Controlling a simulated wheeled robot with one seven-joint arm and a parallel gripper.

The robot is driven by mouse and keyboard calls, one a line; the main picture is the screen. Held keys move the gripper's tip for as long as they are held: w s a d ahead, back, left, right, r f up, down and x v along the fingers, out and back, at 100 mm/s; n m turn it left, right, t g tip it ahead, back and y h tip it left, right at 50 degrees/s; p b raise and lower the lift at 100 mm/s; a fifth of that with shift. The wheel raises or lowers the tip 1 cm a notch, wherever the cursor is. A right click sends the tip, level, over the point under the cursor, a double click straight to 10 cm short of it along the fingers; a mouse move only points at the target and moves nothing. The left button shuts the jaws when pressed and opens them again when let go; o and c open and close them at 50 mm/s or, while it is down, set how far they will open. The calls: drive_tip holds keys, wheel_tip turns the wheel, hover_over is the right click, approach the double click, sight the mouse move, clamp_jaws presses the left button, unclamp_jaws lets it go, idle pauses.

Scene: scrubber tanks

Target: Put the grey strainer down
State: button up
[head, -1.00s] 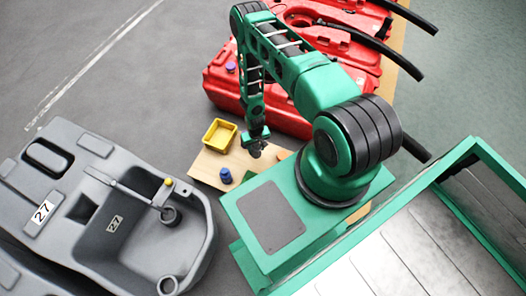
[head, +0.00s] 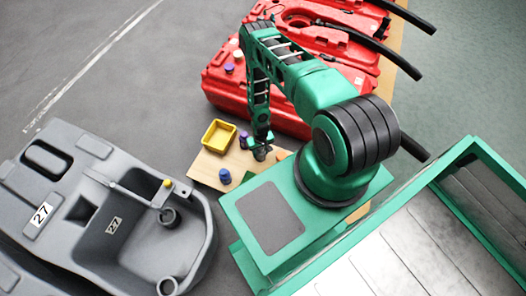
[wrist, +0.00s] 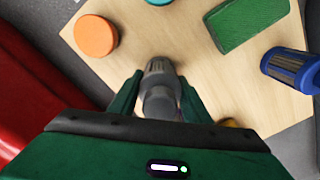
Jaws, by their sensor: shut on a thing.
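My gripper (wrist: 160,103) is shut on the grey strainer (wrist: 158,78), which points away from the fingers over the wooden board (wrist: 190,52). I cannot tell whether the strainer touches the board. In the head view my gripper (head: 261,152) is over the right part of the board (head: 205,172), and the strainer is too small and dark there to make out clearly.
On the board are an orange disc (wrist: 95,35), a green pad (wrist: 248,22), a blue strainer (wrist: 292,70) and a teal piece (wrist: 158,2).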

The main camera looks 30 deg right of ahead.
drive_tip(key=o, duration=1.1)
drive_tip(key=shift+o, duration=0.2)
wheel_tip(320, 180, up, 12)
drive_tip(key=shift+w+r, duration=0.1)
drive_tip(key=shift+r, duration=0.05)
